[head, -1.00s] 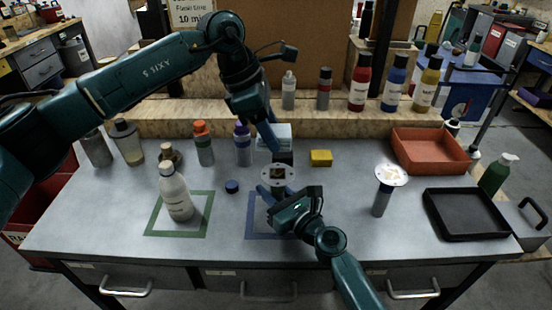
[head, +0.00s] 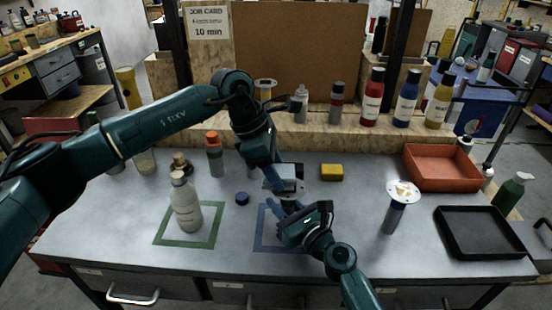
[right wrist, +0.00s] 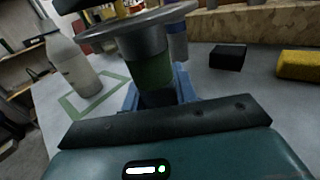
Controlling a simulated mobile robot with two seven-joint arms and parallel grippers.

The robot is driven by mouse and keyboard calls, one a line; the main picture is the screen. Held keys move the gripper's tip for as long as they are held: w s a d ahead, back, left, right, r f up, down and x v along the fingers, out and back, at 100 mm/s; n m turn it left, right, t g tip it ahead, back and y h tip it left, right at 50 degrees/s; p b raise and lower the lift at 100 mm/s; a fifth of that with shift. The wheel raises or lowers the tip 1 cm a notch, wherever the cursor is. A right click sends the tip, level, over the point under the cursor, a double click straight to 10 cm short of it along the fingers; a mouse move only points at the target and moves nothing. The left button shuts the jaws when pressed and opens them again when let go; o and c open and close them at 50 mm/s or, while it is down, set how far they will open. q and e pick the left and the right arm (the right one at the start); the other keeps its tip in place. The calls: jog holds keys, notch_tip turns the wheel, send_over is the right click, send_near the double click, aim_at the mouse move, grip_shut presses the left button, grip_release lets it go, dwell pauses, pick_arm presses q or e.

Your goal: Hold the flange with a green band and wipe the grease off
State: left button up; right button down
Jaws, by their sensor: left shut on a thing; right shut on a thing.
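The flange with a green band (right wrist: 150,70) is upright in my right gripper (right wrist: 160,92), shut around its dark lower part. In the head view the right gripper (head: 287,214) holds it above the blue square outline; its disc top (head: 282,186) is mostly covered. My left gripper (head: 274,174) points down onto the disc from above and is shut on a pale thing (head: 291,170), perhaps a cloth; its shape is unclear.
A white bottle (head: 186,206) stands in the green outline (head: 163,236), beside a blue cap (head: 242,198). A yellow block (head: 332,172) lies behind the grippers. An orange tray (head: 425,178) and a black tray (head: 480,236) are at right. Several bottles line the back shelf.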

aim_at(293, 171)
pick_arm(q)
jog(key=shift+f, duration=0.8)
jog(key=shift+d, duration=0.9)
jog(key=shift+c, duration=0.8)
jog(key=shift+d, duration=1.15)
jog(key=shift+a, duration=1.95)
jog(key=shift+a+r, duration=0.15)
jog(key=shift+r, duration=4)
